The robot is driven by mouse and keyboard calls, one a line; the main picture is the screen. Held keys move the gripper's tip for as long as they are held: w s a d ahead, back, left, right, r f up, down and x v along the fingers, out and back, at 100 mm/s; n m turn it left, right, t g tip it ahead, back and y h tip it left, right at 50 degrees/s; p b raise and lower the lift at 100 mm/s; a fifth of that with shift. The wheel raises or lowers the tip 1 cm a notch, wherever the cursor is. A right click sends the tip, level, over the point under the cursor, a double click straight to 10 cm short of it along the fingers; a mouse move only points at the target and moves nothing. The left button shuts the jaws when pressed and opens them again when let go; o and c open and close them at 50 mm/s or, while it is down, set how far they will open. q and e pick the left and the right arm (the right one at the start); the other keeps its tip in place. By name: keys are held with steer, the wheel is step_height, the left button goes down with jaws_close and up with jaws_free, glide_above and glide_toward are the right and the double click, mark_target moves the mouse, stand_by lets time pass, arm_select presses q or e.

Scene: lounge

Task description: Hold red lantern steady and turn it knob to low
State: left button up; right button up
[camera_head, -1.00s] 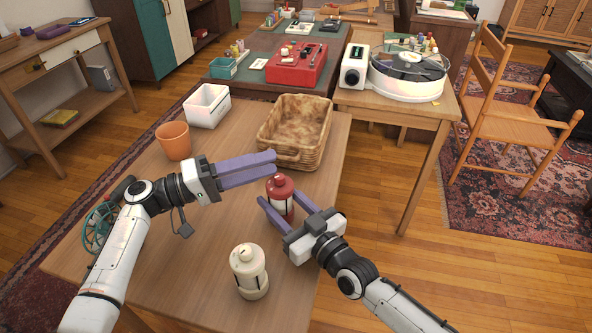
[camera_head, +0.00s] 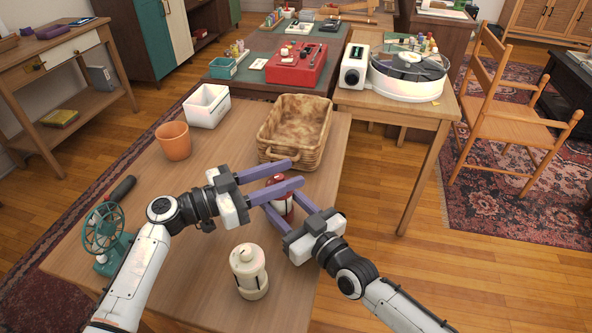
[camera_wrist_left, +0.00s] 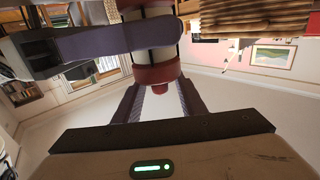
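The red lantern (camera_head: 280,203) stands upright on the wooden table near its right edge, with a red top and a pale middle. My right gripper (camera_head: 280,199) has its fingers on both sides of the lantern's body and looks closed on it. My left gripper (camera_head: 297,172) is open, its fingers apart at the lantern's top, partly hiding it in the head view. In the left wrist view the lantern (camera_wrist_left: 156,73) shows with a small red knob (camera_wrist_left: 160,88) between the left fingers. A right-gripper finger crosses the lantern body there. The knob's setting cannot be read.
A cream lantern (camera_head: 249,272) stands near the table's front. A wicker basket (camera_head: 295,130) lies just behind the grippers. A terracotta pot (camera_head: 173,141), white bin (camera_head: 207,106) and green fan (camera_head: 106,235) are further left. The table's middle left is clear.

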arm_select(q)
steer(key=shift+x, duration=1.5)
jaws_close()
steer(key=shift+g, duration=0.3)
steer(key=m+g, duration=0.2)
steer(key=g, duration=0.1)
steer(key=s+m+g+h, duration=0.1)
steer(key=m+g, duration=0.1)
steer(key=g, duration=0.1)
steer(key=shift+s, duration=0.15)
steer(key=shift+d, duration=0.1)
